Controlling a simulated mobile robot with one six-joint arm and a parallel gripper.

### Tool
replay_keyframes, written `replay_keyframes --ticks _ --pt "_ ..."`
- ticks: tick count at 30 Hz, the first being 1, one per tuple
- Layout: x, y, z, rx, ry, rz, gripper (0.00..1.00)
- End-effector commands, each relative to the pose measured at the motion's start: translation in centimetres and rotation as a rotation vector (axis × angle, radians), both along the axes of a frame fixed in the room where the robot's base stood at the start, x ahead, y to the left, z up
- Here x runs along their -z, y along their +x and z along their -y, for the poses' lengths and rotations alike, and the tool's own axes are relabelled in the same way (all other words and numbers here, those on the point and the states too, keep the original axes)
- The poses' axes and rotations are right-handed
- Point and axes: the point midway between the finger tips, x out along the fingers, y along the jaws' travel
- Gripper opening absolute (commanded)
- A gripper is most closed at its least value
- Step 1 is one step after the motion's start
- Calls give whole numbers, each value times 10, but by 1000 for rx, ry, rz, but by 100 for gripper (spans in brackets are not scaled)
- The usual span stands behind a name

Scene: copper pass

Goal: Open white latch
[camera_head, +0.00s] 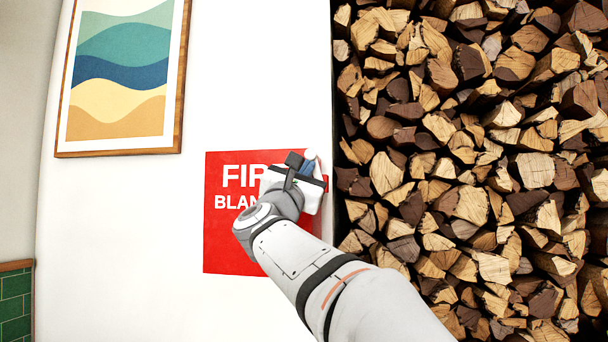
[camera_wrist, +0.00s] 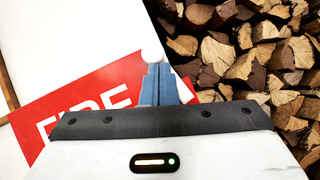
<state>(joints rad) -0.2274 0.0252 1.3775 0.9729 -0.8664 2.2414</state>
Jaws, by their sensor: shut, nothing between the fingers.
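A red fire blanket box (camera_head: 225,235) with white lettering is on the white wall. It also shows in the wrist view (camera_wrist: 100,92). A small white rounded piece, which looks like the latch (camera_wrist: 152,50), shows just beyond my fingertips in the wrist view. In the head view it is a small white spot (camera_head: 310,154) near the box's upper right corner. My gripper (camera_head: 308,164) is shut with nothing between its blue-grey fingers. Its tips (camera_wrist: 155,68) overlap the lower edge of the white piece; I cannot tell whether they touch it. My arm hides the box's right part.
A tall stack of split firewood (camera_head: 470,150) fills the right side, close beside the box and my gripper. A framed wave picture (camera_head: 120,75) hangs at the upper left. Green tiles (camera_head: 15,305) show at the lower left. The wall left of the box is bare.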

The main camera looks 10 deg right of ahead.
Motion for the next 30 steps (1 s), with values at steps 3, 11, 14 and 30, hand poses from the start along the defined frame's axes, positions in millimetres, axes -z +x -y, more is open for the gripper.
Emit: replay_keyframes --ticks 3,11,14,30 --pt "12 0 -2 0 0 0 0" --pt "44 -2 -8 0 3 0 0" --pt "49 -17 -18 -5 3 -1 0" --pt "93 -73 -51 -1 1 -1 0"
